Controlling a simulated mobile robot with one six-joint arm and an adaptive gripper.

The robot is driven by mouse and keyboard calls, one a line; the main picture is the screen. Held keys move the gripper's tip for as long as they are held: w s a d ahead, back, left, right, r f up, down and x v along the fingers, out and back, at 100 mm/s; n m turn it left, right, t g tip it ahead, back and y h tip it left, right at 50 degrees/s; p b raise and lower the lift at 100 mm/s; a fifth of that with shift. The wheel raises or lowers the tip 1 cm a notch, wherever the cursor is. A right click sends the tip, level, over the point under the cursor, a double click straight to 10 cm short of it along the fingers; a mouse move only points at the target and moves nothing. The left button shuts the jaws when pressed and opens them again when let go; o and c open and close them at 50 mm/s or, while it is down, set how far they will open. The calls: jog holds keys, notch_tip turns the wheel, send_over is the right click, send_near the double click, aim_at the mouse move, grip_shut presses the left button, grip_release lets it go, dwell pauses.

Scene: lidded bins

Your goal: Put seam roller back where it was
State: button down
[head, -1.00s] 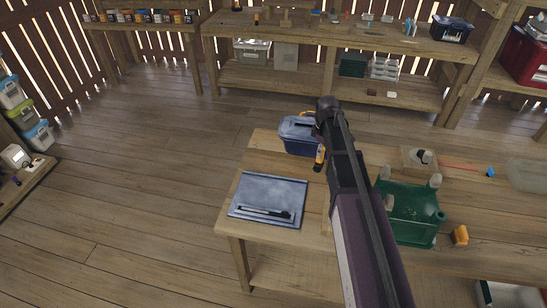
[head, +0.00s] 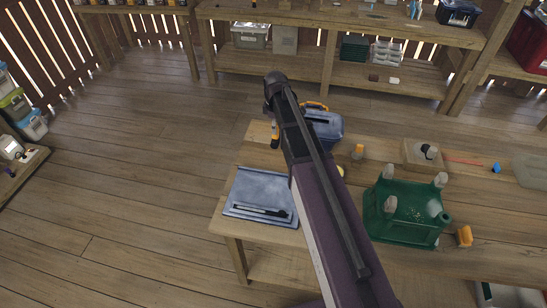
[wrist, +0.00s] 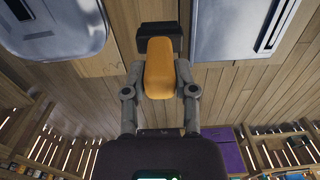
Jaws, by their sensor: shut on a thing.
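The seam roller shows in the wrist view as an orange handle (wrist: 160,70) with a black end. My gripper (wrist: 158,88) is shut on it, with one finger on each side. In the head view the seam roller (head: 275,139) hangs below my gripper (head: 277,122), left of the blue bin and above the table's far left corner. It looks clear of the wood. Its roller end is hard to make out.
A blue lidded bin (head: 327,133) with an orange handle stands right of my gripper. A flat grey-blue case (head: 250,187) lies nearer on the table. A green container (head: 402,220), an orange item (head: 359,151) and a yellow-orange item (head: 464,236) stand to the right.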

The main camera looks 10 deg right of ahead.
aim_at(277, 138)
jog(key=shift+s+a, duration=0.1)
jog(key=shift+a, duration=0.1)
jog(key=shift+s, duration=0.1)
jog(key=s+a+f+m+b, duration=0.1)
jog(key=s+f+m+b, duration=0.3)
jog(key=s, duration=0.8)
notch_tip(277, 138, down, 2)
jog(key=shift+s+f+b, duration=0.25)
jog(key=shift+s+b, duration=0.15)
jog(key=shift+b, duration=0.85)
jog(key=shift+w, duration=0.1)
jog(key=w, duration=0.4)
jog(key=w+d+f+b, duration=0.1)
jog(key=w, duration=0.4)
jog(key=w+d, duration=0.1)
jog(key=w, duration=0.4)
jog(key=shift+w+d+f, duration=0.1)
jog(key=shift+w+f, duration=0.05)
jog(key=shift+w, duration=0.1)
